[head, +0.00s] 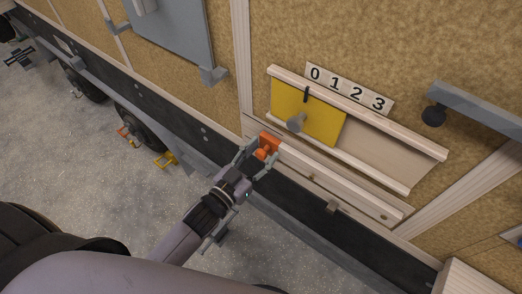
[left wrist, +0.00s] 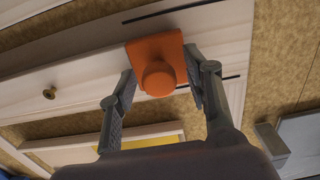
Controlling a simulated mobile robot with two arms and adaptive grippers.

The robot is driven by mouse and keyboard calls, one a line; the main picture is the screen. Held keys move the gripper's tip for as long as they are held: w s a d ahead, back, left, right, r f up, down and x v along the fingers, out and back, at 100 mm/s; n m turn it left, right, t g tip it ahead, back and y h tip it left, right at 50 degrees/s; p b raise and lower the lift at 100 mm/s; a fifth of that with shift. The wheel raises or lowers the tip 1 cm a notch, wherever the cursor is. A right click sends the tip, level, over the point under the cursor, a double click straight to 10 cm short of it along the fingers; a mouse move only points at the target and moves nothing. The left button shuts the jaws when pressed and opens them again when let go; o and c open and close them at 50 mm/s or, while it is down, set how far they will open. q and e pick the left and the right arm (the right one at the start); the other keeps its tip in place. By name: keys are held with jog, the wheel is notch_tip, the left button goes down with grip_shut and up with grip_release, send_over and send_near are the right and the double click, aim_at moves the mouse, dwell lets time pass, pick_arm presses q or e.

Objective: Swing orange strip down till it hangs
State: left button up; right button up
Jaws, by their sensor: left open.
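An orange plate with a round orange knob (head: 268,145) sits at the left end of a long pale strip (head: 335,183) on the trailer's lower wall. The strip lies along the wall, parallel to the ledge, with a small fastener near its right end. In the left wrist view the orange knob (left wrist: 158,78) faces the camera. My left gripper (head: 262,156) is open at the orange end. In the left wrist view its fingers (left wrist: 160,88) stand on either side of the knob, with gaps visible. My right gripper is not in view.
Above the strip, a yellow sliding panel (head: 315,118) with a grey knob (head: 296,123) sits between pale rails, under a number strip (head: 349,89). A grey bar with a black ball (head: 433,116) is at right. Open gravel (head: 75,165) lies at left.

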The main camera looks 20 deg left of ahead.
pick_arm(q)
jog(key=shift+c, duration=0.5)
grip_shut()
dwell(0.4)
jog(key=shift+f, duration=0.1)
